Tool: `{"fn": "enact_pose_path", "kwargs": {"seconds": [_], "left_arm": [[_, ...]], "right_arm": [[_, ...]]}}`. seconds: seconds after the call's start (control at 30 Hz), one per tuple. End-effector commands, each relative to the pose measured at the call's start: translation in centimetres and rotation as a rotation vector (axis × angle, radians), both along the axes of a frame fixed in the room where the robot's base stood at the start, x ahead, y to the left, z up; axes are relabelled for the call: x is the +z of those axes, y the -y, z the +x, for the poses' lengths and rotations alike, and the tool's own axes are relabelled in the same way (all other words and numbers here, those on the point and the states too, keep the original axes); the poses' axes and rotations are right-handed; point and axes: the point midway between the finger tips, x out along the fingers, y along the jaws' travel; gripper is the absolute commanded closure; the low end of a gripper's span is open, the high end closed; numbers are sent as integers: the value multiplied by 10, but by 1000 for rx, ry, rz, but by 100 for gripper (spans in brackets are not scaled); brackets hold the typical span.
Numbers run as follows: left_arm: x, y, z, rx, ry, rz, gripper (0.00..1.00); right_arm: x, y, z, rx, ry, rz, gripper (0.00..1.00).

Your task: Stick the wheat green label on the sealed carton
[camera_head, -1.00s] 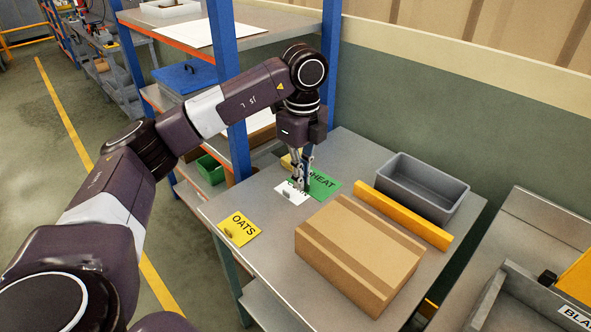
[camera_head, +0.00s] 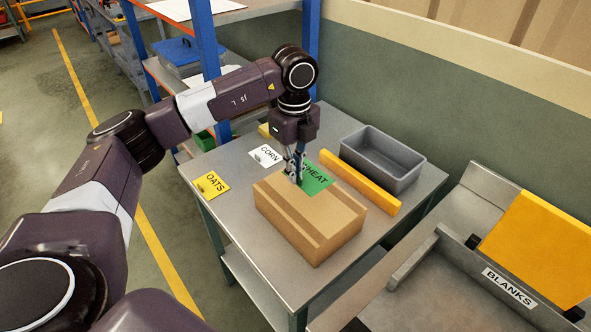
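The green wheat label (camera_head: 318,180) hangs from my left gripper (camera_head: 294,181), whose fingers are closed at its left edge. The gripper hides the first letter. The sealed carton (camera_head: 308,218) is a brown box with a tape strip, lying on the grey table. The label overlaps the carton's far edge in the picture; I cannot tell whether it touches the carton. The white corn label (camera_head: 266,155) and the yellow oats label (camera_head: 212,185) lie on the table to the left. My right gripper is out of view.
A yellow bar (camera_head: 360,183) lies behind the carton, with an empty grey bin (camera_head: 383,158) beyond it. A blue-posted shelf (camera_head: 208,55) stands at the back left. A metal station marked BLANKS (camera_head: 509,287) is at the right.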

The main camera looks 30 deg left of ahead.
Motion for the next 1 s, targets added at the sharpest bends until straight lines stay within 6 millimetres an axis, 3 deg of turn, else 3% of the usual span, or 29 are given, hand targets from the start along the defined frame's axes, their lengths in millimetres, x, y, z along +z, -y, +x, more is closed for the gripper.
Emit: {"fn": "enact_pose_path", "kwargs": {"seconds": [0.17,0.6,1.0], "left_arm": [[-19,0,0,0,-1,0,100],[-61,0,0,0,0,0,100],[-66,0,0,0,0,0,100]], "right_arm": [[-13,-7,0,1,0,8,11],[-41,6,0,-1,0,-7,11],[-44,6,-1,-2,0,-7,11]]}}
